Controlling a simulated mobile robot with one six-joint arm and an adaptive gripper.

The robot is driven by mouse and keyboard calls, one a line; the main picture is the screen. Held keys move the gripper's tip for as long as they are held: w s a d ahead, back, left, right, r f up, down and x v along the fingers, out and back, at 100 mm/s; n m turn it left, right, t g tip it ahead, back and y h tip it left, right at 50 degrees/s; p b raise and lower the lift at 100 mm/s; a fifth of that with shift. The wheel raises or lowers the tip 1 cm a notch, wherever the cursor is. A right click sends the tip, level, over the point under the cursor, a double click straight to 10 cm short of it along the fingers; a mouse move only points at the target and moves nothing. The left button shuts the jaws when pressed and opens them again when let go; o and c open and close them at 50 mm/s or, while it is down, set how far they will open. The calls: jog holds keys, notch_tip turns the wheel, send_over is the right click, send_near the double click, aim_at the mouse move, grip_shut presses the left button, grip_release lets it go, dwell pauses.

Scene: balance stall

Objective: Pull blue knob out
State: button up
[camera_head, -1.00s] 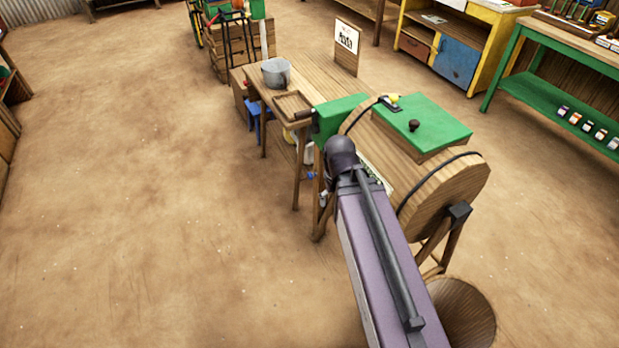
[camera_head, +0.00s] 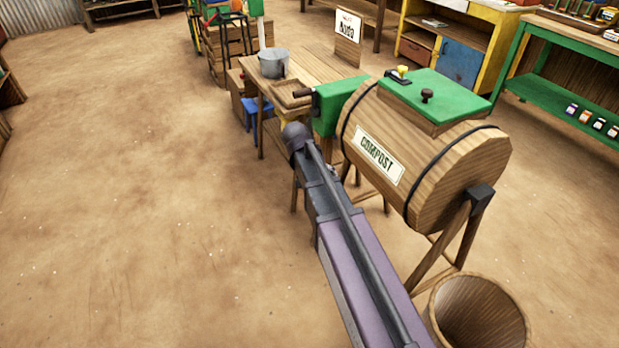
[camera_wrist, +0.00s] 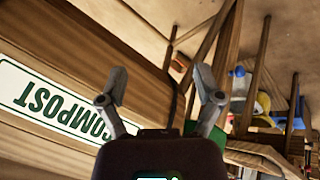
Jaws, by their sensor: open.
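I cannot make out the blue knob for certain in either view. My gripper (camera_wrist: 158,88) is open and empty in the wrist view, its two fingers spread. It is beside the wooden compost barrel (camera_head: 440,155), whose label shows upside down at the left of the wrist view (camera_wrist: 45,105). In the head view my arm hides the gripper and part of the barrel's stand. A small blue thing (camera_wrist: 239,72) shows right of the fingers in the wrist view, among wooden legs; I cannot tell whether it is a knob.
A green box with a dark-handled crank (camera_head: 338,100) adjoins the barrel. A wooden table (camera_head: 320,72) with a grey pot (camera_head: 273,63) stands behind it. A wooden bucket (camera_head: 478,312) is at the lower right. The dirt floor at left is clear.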

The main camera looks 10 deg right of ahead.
jog(key=w+a+f+m+t+h+b, duration=0.1)
jog(key=w+a+f+m+h+b, duration=0.1)
jog(key=w+b, duration=0.6)
jog(key=w+a+f+m+t+h+b, duration=0.1)
jog(key=w+a+f+m+h+b, duration=0.2)
jog(key=w+a+f+b, duration=0.3)
jog(key=w+a+f+m+t+h+b, duration=0.1)
jog(key=w+a+f+m+h+b, duration=0.1)
jog(key=w+f+b, duration=0.7)
jog(key=shift+w+a+m+t+b, duration=0.3)
jog(key=shift+w+a+m+b, duration=0.5)
jog(key=shift+a+b, duration=0.15)
jog(key=shift+b+x, duration=2.55)
jog(key=shift+x, duration=4.3)
jog(key=shift+s+d+r, duration=0.1)
jog(key=shift+r, duration=0.05)
